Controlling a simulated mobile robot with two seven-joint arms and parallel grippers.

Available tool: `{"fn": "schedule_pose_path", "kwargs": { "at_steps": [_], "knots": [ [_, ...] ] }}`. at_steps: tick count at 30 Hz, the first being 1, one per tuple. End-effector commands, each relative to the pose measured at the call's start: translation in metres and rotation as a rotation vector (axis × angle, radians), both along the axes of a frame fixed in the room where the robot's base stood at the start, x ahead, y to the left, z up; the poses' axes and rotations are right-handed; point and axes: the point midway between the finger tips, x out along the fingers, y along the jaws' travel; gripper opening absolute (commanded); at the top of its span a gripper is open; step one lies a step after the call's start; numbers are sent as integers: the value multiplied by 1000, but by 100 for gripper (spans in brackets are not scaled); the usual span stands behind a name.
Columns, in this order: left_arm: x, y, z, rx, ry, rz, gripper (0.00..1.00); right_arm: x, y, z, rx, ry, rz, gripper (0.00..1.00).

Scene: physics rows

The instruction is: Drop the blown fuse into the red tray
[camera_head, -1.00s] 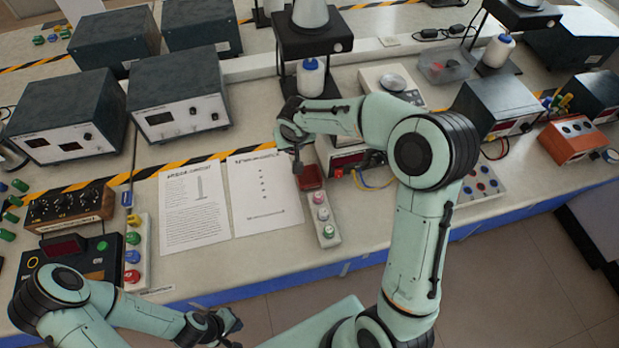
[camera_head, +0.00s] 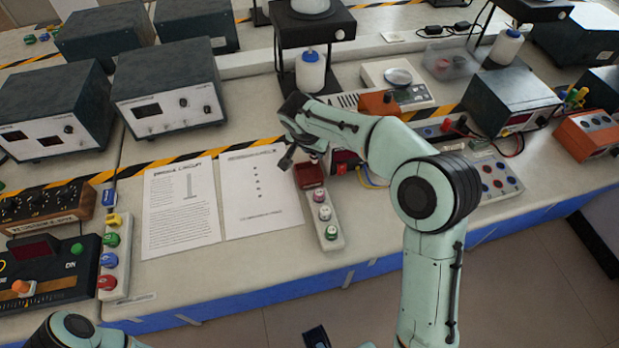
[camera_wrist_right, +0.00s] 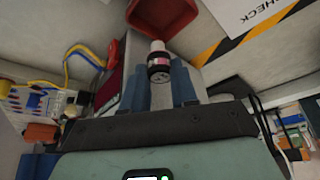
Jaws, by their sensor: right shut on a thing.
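The blown fuse (camera_wrist_right: 160,64), a small cylinder with a pale cap, a label band and a dark end, is between the blue fingertips of my right gripper (camera_wrist_right: 163,82) in the right wrist view. The gripper is shut on it. The red tray (camera_wrist_right: 160,14) lies just beyond the fuse in that view. In the head view the red tray (camera_head: 309,174) is at the far end of a pale button strip, and my right gripper (camera_head: 290,158) is close to it at its upper left. I cannot make out the fuse there.
Two printed sheets (camera_head: 181,205) lie left of the tray. The strip with coloured buttons (camera_head: 328,226) runs toward the bench's front edge. A red-display meter (camera_head: 346,160) with wires stands to the right. Power supplies (camera_head: 168,95) stand at the back left.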

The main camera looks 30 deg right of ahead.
Motion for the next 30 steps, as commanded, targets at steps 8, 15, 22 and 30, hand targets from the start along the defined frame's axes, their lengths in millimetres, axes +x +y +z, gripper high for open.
{"fn": "schedule_pose_path", "kwargs": {
  "at_steps": [8, 15, 22, 30],
  "knots": [
    [-6, 0, -20, 0, 7, 0, 0, -1, 0, -34, 0, 5, 3, 0],
    [-8, 0, -31, 1, 8, 0, 0, -1, 0, -54, -1, 3, 3, 0],
    [-8, 0, -31, 1, 8, 0, 0, 0, 0, -54, 0, 2, 4, 0],
    [-8, 0, -31, 1, 8, 0, 0, -1, -1, -54, -2, 4, 2, 58]
  ]
}}
